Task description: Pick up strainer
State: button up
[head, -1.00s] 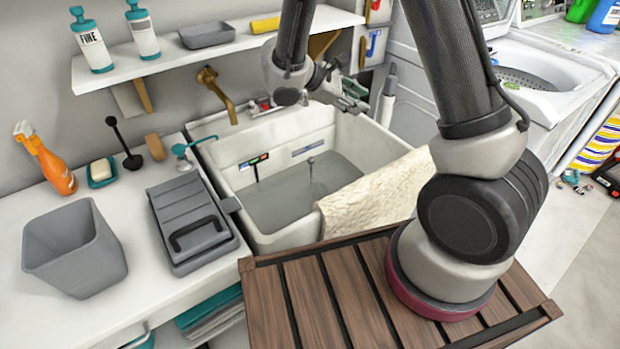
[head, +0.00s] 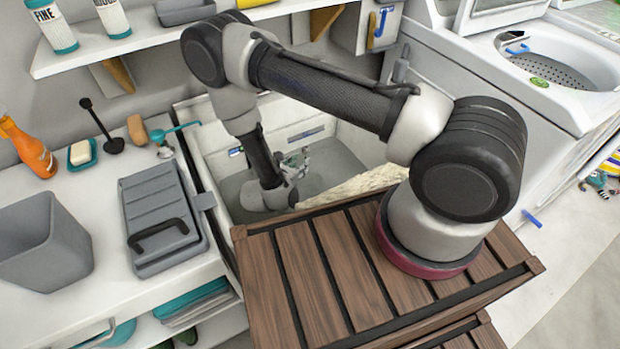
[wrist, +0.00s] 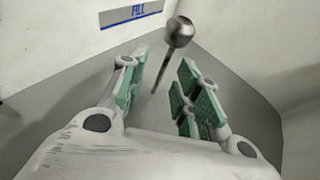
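The strainer (wrist: 177,36) shows in the wrist view as a thin metal rod with a round knob on top, standing up from the grey sink floor. Its lower end is hard to make out, and I cannot pick it out in the head view. My gripper (wrist: 161,76) is open and empty, its green-padded fingers apart on either side of the rod's lower part in the picture. The knob shows beyond the fingertips, and I cannot tell how near the rod is. In the head view my gripper (head: 296,162) is down inside the sink (head: 222,152).
A cream towel (head: 355,186) hangs over the sink's front right rim. A grey lidded case (head: 160,218) and a grey bin (head: 42,245) stand on the left counter. A shelf (head: 150,38) with bottles runs above. A washer (head: 545,75) stands at right.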

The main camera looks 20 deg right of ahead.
jog(key=x, duration=0.4)
jog(key=shift+d+f, duration=0.25)
jog(key=shift+d, duration=0.1)
jog(key=shift+c, duration=0.5)
grip_shut()
